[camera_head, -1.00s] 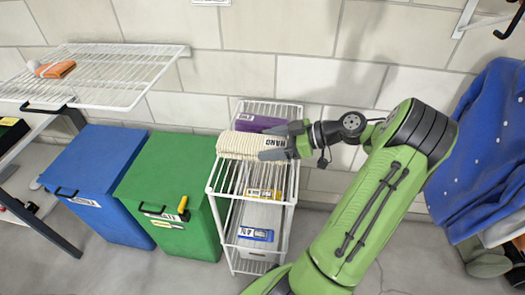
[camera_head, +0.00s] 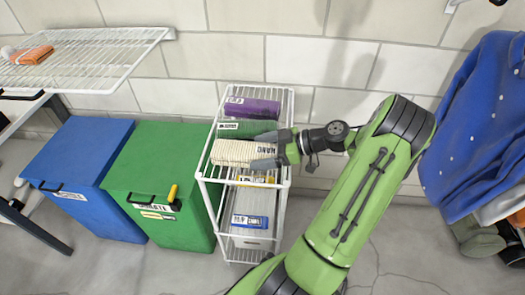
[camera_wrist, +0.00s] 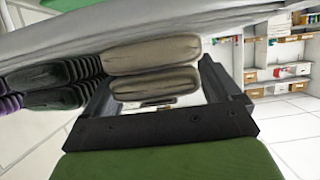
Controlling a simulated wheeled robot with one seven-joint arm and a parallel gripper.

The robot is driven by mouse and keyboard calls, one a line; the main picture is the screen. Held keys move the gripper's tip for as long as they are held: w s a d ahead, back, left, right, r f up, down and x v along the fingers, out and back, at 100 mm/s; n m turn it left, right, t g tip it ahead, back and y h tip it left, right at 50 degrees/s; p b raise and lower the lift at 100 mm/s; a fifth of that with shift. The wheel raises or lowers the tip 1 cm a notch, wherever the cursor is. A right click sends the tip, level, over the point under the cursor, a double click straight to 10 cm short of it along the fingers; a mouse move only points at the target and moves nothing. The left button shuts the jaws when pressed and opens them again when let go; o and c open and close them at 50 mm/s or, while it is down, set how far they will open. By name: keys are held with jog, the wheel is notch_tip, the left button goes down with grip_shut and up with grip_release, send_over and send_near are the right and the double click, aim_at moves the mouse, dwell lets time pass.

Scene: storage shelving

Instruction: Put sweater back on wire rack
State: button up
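I cannot tell whether the sweater touches the shelf.
A grey box (camera_head: 254,205) sits on the lower rack. Green (camera_head: 150,165) and blue (camera_head: 85,150) bins stand left of it. A larger wire shelf (camera_head: 105,62) holds an orange item (camera_head: 34,55). Blue clothing (camera_head: 480,140) hangs at right.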

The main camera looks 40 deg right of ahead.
jog(key=shift+o, duration=0.6)
jog(key=shift+r, duration=0.3)
jog(key=p+v, duration=0.5)
jog(key=v, duration=0.7)
jog(key=w+a+r+g, duration=0.1)
jog(key=w+a, duration=0.1)
jog(key=w+a+r+g, duration=0.1)
jog(key=w+a+g, duration=0.1)
jog(key=a, duration=0.1)
jog(key=w+a+r+g+h, duration=0.1)
jog(key=w+a, duration=0.2)
jog(key=shift+a+r+m+g, duration=0.1)
jog(key=shift+a+m+g, duration=0.1)
jog(key=shift+m+g, duration=0.2)
jog(key=s+a+r+m+g+h, duration=0.1)
jog(key=a+r+m+h, duration=0.2)
jog(key=a, duration=0.6)
jog(key=s+a+r+g+h, duration=0.1)
jog(key=a+r+g+h, duration=0.2)
jog(key=a, duration=0.6)
jog(key=s+a+r+m+t, duration=0.1)
jog(key=s+a+m+t, duration=0.1)
jog(key=s, duration=0.3)
jog(key=s+a+r+m+t+h, duration=0.1)
jog(key=s+r+m, duration=0.1)
jog(key=s, duration=0.3)
jog(key=shift+a+t+h, duration=0.3)
jog(key=shift+a+t, duration=0.05)
jog(key=shift+t, duration=0.05)
